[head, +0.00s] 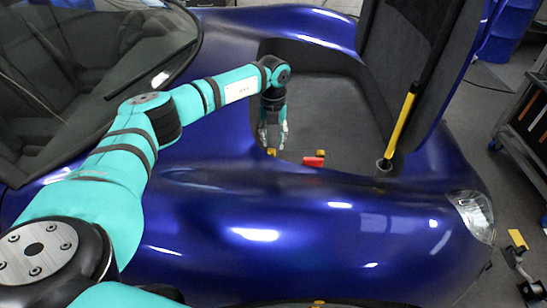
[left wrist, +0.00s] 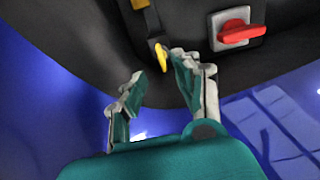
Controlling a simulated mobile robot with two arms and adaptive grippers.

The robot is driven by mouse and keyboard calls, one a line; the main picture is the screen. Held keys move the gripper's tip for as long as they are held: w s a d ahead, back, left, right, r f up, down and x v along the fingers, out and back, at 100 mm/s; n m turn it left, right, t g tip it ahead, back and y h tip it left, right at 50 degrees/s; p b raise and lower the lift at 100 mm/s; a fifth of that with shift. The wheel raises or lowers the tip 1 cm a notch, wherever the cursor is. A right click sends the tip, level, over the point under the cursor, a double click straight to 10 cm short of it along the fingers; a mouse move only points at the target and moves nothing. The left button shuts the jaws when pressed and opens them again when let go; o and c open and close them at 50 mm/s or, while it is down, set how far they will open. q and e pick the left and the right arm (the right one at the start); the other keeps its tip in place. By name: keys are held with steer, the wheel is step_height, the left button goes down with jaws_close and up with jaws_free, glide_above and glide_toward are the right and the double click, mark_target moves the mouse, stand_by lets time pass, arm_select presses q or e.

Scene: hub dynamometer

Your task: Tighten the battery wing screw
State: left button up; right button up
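A small yellow piece that looks like the wing screw (left wrist: 161,55) sits on a dark strip in the left wrist view, just beyond my fingertips. A small yellow spot (head: 271,152) shows below the gripper in the head view, probably the same piece. My left gripper (left wrist: 158,72) has its two fingers spread, with nothing seen between them. In the head view my left gripper (head: 273,138) points down into the open compartment of the blue car. I cannot tell whether a fingertip touches the screw. My right gripper is not in view. The battery itself is not clearly seen.
A red handle (left wrist: 240,33) on a grey plate is close to the screw; it also shows in the head view (head: 314,161). The raised lid (head: 408,50) and a black-and-yellow strut (head: 402,120) stand at the right. The compartment floor (head: 325,110) is mostly clear.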

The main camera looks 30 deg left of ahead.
mark_target(274, 157)
arm_select(q)
step_height(274, 157, down, 7)
steer(key=shift+r+b, duration=0.1)
steer(key=shift+b, duration=0.5)
jaws_close()
